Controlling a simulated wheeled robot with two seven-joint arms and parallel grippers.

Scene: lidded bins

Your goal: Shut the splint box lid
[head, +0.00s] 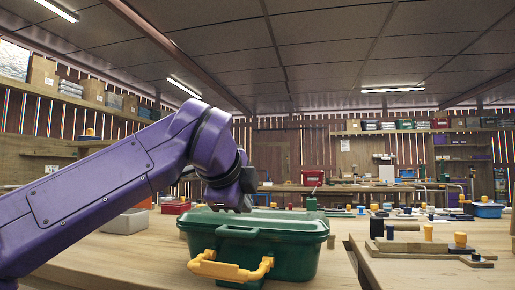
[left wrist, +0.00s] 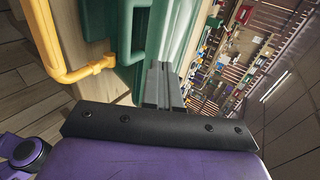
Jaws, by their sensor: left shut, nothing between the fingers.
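The splint box is a green box (head: 285,258) with a yellow handle (head: 228,268) on its front, standing on the wooden table. Its green lid (head: 295,222) lies over the top and looks down or nearly down; I cannot tell whether a small gap is left. My left gripper (head: 238,208) is at the lid's top, left of its middle, with fingers shut and empty. In the left wrist view the shut fingers (left wrist: 164,72) point at the green lid, seeming to touch or nearly touch it; the yellow handle shows on the left. My right gripper is not in view.
A grey bin (head: 126,222) and a red box (head: 176,207) stand behind my left arm. On the right, a second table holds wooden boards with yellow and dark cylinders (head: 460,240). A blue bin (head: 488,210) is farther back. The tabletop before the box is clear.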

